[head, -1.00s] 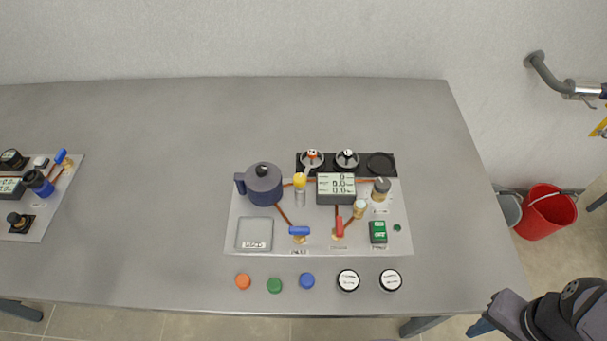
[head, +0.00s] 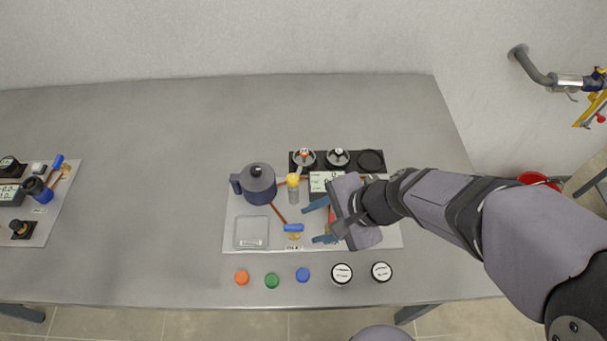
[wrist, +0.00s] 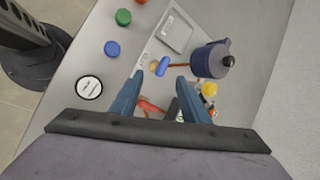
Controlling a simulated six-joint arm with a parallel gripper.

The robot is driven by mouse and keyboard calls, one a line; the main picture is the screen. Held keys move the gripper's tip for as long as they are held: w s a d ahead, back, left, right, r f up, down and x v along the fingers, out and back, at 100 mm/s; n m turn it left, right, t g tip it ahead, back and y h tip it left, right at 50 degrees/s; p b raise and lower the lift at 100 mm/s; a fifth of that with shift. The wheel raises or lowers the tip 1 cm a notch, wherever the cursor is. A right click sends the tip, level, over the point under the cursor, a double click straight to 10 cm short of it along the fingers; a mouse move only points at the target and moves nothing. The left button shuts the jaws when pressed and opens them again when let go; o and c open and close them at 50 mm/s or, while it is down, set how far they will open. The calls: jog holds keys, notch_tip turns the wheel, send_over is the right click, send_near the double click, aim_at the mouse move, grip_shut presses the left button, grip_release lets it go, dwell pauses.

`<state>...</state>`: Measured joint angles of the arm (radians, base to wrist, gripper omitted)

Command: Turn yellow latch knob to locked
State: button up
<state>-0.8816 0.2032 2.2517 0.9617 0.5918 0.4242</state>
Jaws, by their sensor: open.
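The yellow latch knob (head: 293,179) sits on top of a grey cylinder on the panel (head: 268,232), just right of the dark blue pot-shaped housing (head: 261,186). In the wrist view the yellow knob (wrist: 209,89) shows to the right of the fingers, near the same housing (wrist: 212,60). My gripper (head: 316,222) is open and empty over the right half of the panel, to the right of and nearer the front than the knob. In the wrist view, the blue fingers of my gripper (wrist: 157,88) are spread apart. My arm hides the right part of the panel.
A blue-handled valve (head: 293,228) stands left of my gripper. A red handle (wrist: 150,106) shows near the fingers. The display (head: 320,182) is partly covered. Coloured caps (head: 272,281) and two white-faced gauges (head: 341,273) lie in front. The table's left middle is clear.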

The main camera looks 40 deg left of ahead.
aim_at(293, 178)
jog(key=w+a+r+m+t+y, duration=0.2)
jog(key=w+a+r+m+y, duration=0.1)
jog(key=m, duration=1.1)
jog(key=shift+w+a+r, duration=0.9)
jog(key=shift+w+a, duration=0.25)
jog(key=shift+a, duration=0.3)
jog(key=shift+b+x, duration=0.45)
jog(key=shift+x, duration=3.25)
jog(key=c, duration=1.1)
